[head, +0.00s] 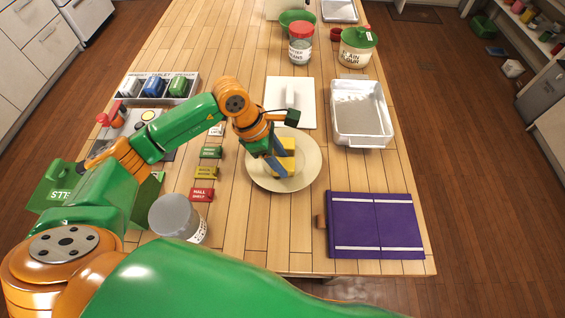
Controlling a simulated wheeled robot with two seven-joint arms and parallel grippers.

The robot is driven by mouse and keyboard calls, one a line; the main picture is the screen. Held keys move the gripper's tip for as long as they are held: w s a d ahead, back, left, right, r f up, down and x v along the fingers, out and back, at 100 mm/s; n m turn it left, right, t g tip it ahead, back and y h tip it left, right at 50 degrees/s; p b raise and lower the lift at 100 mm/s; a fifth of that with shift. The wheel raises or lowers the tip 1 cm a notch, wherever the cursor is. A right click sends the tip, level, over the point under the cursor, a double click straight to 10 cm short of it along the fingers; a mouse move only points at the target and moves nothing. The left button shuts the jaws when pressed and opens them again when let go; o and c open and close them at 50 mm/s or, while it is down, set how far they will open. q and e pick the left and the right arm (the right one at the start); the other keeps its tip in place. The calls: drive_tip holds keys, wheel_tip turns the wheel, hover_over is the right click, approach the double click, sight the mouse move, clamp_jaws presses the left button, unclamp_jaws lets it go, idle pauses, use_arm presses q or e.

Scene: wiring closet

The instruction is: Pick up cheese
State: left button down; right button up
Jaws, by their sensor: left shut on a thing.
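The cheese (287,163) is a yellow block on or just above a round cream plate (308,171) near the middle of the table. My left gripper (275,164) reaches down over the plate with its dark fingers against the cheese, shut on it. The gripper and wrist hide part of the cheese. I cannot tell whether the cheese touches the plate. My right gripper is not in view.
A white board (303,108) lies behind the plate, and a metal tray (361,140) to its right. A purple folded cloth or book (376,226) lies front right. A jar (178,218) and small labelled blocks (205,172) are left. Bare wood lies in front of the plate.

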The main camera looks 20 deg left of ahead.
sight(287, 161)
use_arm(q)
drive_tip(key=shift+w+r+b, duration=0.1)
drive_tip(key=shift+r+b, duration=0.2)
drive_tip(key=shift+b, duration=0.05)
drive_tip(key=r, duration=0.1)
drive_tip(key=b, duration=0.1)
drive_tip(key=r+b, duration=0.1)
drive_tip(key=shift+w+a+r, duration=0.15)
drive_tip(key=shift+a+r, duration=0.1)
drive_tip(key=shift+r, duration=0.1)
drive_tip(key=w+a+r+b, duration=0.1)
drive_tip(key=w+a+r, duration=0.5)
drive_tip(key=a+r, duration=0.3)
drive_tip(key=a, duration=0.2)
drive_tip(key=shift+w+a+r, duration=0.15)
drive_tip(key=shift+a+r, duration=0.15)
drive_tip(key=shift+r, duration=0.1)
